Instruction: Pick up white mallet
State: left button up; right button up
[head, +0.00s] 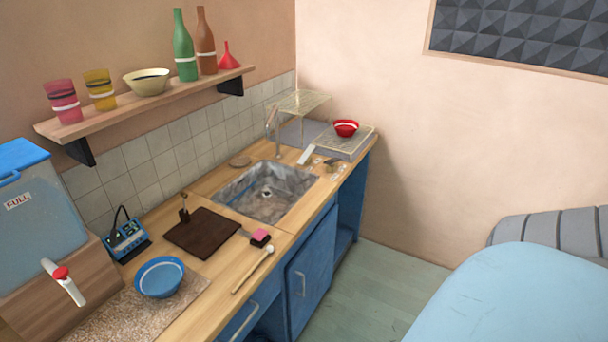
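A mallet (252,270) with a pale wooden stick and a small whitish head lies on the wooden counter (222,297), near its front edge. It lies at a slant, with its head at the far end, toward the sink. Neither of my grippers is in view.
Just beyond the mallet is a small pink and dark block (261,237). A dark brown board (202,233), a blue bowl (160,278) and a blue device (126,241) are to its left. The sink (261,191) is behind. A shelf (140,104) holds bottles and cups.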

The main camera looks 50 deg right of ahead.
aim_at(270, 249)
jog(key=z, duration=1.15)
jog(key=u, duration=0.15)
